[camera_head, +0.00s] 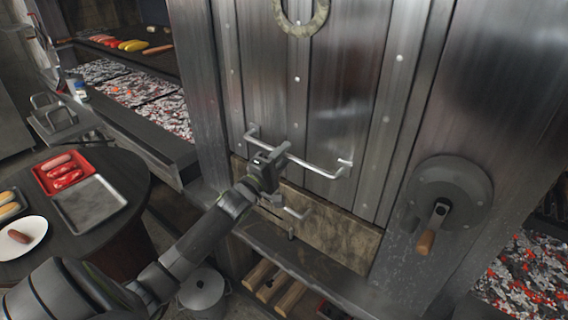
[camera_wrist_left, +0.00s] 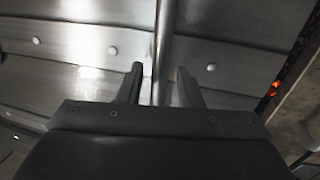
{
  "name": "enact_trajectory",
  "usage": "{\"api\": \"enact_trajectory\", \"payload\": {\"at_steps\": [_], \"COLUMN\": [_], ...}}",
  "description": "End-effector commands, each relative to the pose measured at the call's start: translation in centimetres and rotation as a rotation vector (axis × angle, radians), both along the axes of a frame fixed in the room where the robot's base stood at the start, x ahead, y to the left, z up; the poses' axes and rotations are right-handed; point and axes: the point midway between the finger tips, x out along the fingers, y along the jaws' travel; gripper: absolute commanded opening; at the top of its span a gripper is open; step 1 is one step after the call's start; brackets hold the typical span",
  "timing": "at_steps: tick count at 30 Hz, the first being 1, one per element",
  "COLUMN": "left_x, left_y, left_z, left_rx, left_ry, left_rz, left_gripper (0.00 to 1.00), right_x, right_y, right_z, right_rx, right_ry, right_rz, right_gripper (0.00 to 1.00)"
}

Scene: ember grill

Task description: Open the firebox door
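The firebox door (camera_head: 340,90) is a tall riveted steel panel in the middle of the head view. Its handle (camera_head: 318,168) is a pale metal bar running across the lower part of the door. My left gripper (camera_head: 272,157) is at the left part of this handle. In the left wrist view, the two fingers of my left gripper (camera_wrist_left: 160,82) are apart, with the handle bar (camera_wrist_left: 161,40) running between them. A gap seems to show on each side of the bar. My right gripper is in neither view.
A round crank with a wooden grip (camera_head: 426,242) is right of the door. Tan brickwork (camera_head: 340,236) shows below the door. Left are a coal grill (camera_head: 165,148) and a round table (camera_head: 120,222) with trays and sausages. A lidded pot (camera_head: 203,290) stands below my left arm.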

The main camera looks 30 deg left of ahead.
Motion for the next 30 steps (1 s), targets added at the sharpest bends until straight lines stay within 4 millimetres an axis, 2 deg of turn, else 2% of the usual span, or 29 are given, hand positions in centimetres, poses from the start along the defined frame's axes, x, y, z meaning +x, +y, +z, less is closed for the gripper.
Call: {"api": "enact_trajectory", "payload": {"at_steps": [3,14,22,30], "left_x": [0.19,0.28,0.27,0.28], "left_y": [-0.03,-0.06,-0.06,-0.06], "left_z": [-0.08,0.13,0.11,0.1], "left_rx": [0.0,0.0,0.0,0.0], "left_ry": [-0.001,0.0,0.0,0.0], "left_rz": [-0.001,0.0,0.0,0.0], "left_gripper": [0.33,0.33,0.0,0.0], "right_x": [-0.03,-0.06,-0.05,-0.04], "right_y": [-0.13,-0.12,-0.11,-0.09], "right_z": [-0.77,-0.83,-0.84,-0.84], "right_rx": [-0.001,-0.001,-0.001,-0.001], "right_ry": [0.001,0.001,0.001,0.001], "right_rz": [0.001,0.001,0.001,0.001], "right_gripper": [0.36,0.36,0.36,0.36]}}
